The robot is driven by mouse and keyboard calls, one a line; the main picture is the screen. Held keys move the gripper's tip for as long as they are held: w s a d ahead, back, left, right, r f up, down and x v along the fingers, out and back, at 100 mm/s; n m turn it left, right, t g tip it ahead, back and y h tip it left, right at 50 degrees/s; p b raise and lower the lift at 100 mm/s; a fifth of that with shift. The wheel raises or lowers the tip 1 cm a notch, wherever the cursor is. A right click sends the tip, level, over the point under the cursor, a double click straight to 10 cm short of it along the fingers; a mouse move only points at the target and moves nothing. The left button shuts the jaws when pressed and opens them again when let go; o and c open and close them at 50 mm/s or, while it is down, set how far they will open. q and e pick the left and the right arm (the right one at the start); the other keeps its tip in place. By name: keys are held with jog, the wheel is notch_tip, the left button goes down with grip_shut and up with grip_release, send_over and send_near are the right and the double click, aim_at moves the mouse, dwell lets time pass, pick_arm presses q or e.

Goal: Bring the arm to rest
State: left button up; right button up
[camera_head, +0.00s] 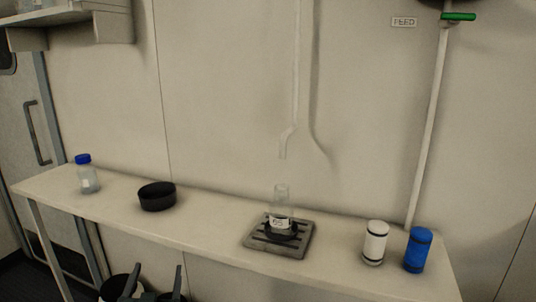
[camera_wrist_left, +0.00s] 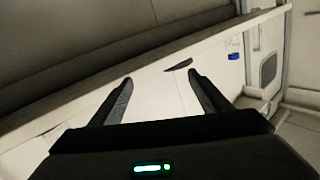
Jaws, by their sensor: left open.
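My left gripper (camera_head: 152,283) is at the bottom left of the head view, in front of and below the bench's front edge. Its two dark fingers are apart with nothing between them. The left wrist view also shows the open fingers (camera_wrist_left: 160,92), with the pale bench behind them. My right gripper is not in view. A clear flask with a white label (camera_head: 280,222) stands upright in a dark ring on a slatted grey tray (camera_head: 262,246), below a pipe outlet (camera_head: 284,145).
The narrow bench (camera_head: 115,205) holds a blue-capped bottle (camera_head: 87,175), a black bowl (camera_head: 157,196), a white canister (camera_head: 375,243) and a blue canister (camera_head: 417,250). A shelf (camera_head: 75,27) juts out at upper left. A pipe with a green handle (camera_head: 458,16) runs down at right.

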pick_arm(q)
jog(key=s+d+f+g+h, duration=0.15)
jog(key=s+f+g, duration=0.65)
jog(key=s+f, duration=1.15)
jog(key=s+d+f+m+g+h, duration=0.1)
jog(key=s+d+f+g, duration=0.2)
jog(key=s, duration=0.6)
jog(key=s+f+m+g+h, duration=0.1)
jog(key=s+f+g, duration=0.25)
jog(key=s, duration=0.55)
jog(key=d+f+t, duration=0.1)
jog(key=d+f, duration=0.1)
jog(key=f, duration=1.5)
jog(key=w+d+f+t+h, duration=0.1)
jog(key=d+f+t, duration=0.1)
jog(key=f, duration=1.6)
jog(key=shift+w+m, duration=0.25)
jog(key=shift+m, duration=0.05)
